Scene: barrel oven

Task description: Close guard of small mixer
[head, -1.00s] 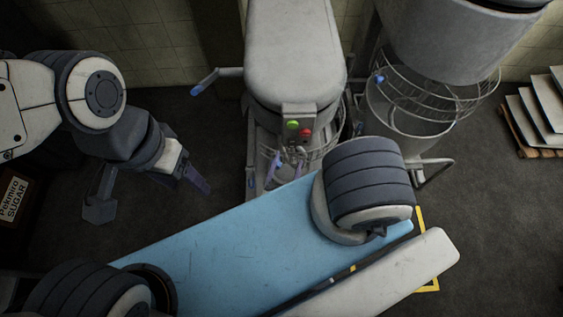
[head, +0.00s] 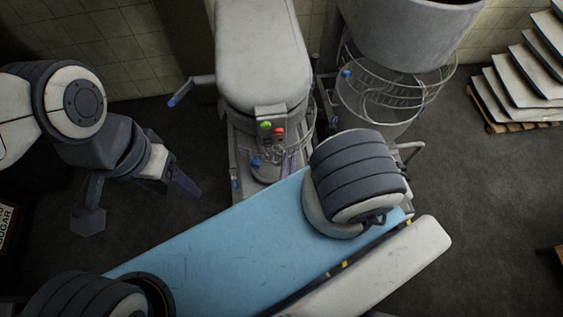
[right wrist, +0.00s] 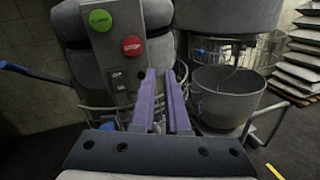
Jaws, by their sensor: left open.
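The mixer in the middle of the head view (head: 262,50) has a grey housing and a panel with a green and a red button (head: 272,128). Its wire guard (head: 309,118) shows partly beside the panel; the rest is hidden. My right gripper (right wrist: 161,75) has purple fingers with a narrow gap between them, in front of this mixer, just right of the panel. I cannot tell whether they touch the guard wire. My left gripper (head: 143,205) is open and empty, apart from the mixer at left.
Another mixer (head: 405,30) stands at right, with a wire guard (head: 398,85) jutting forward and a bowl (right wrist: 228,97). A lever with a blue end (head: 190,90) sticks out left of the middle mixer. Stacked white sacks (head: 520,80) lie on a pallet at right.

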